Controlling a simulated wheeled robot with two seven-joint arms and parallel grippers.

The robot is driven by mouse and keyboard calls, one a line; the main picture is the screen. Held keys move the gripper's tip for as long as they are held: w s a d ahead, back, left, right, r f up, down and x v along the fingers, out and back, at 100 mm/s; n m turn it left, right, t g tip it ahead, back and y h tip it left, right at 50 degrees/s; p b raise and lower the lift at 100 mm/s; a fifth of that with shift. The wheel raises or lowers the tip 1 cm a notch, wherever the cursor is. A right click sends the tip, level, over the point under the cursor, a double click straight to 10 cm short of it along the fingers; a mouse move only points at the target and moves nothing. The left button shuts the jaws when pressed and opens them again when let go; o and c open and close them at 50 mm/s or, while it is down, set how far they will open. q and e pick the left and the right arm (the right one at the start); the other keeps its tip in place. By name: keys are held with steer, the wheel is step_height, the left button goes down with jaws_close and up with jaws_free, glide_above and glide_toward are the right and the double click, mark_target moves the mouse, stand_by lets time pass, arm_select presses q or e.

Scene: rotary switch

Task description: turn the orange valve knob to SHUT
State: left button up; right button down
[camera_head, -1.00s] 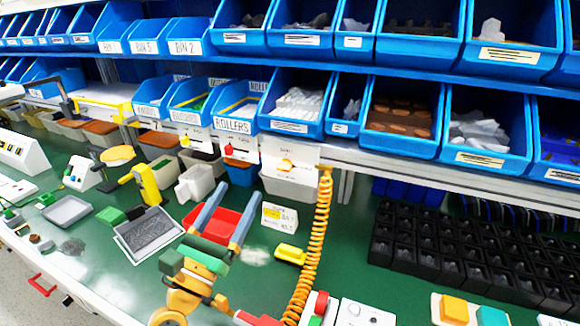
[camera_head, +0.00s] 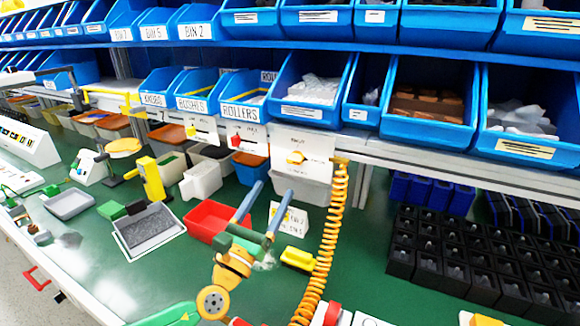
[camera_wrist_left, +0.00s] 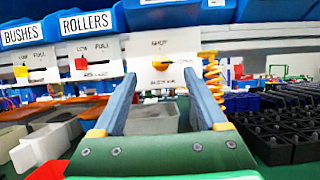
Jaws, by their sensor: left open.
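The orange valve knob (camera_head: 296,158) is on a white panel (camera_head: 317,150) hanging from the shelf edge. In the left wrist view the knob (camera_wrist_left: 161,65) lies roughly sideways, with the word SHUT above it; text below it is too small to read surely. My left gripper (camera_head: 271,190) is open and empty, its two blue-grey fingers pointing up toward the panel from below and in front. In the left wrist view the fingers (camera_wrist_left: 158,82) stand either side of the knob's line of sight, apparently apart from it. My right gripper is not in view.
An orange coiled hose (camera_head: 325,240) hangs just right of the panel. A red tray (camera_head: 203,222), a yellow block (camera_head: 297,258) and a small white sign (camera_head: 289,217) are on the green bench below.

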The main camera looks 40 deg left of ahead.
mark_target(293, 163)
arm_select(q)
steer(key=x, duration=0.3)
steer(key=f+x, duration=0.1)
steer(key=x, duration=0.5)
steer(key=shift+w+a+f, duration=0.15)
steer(key=shift+w+f, duration=0.15)
steer(key=shift+w, duration=0.35)
jaws_close()
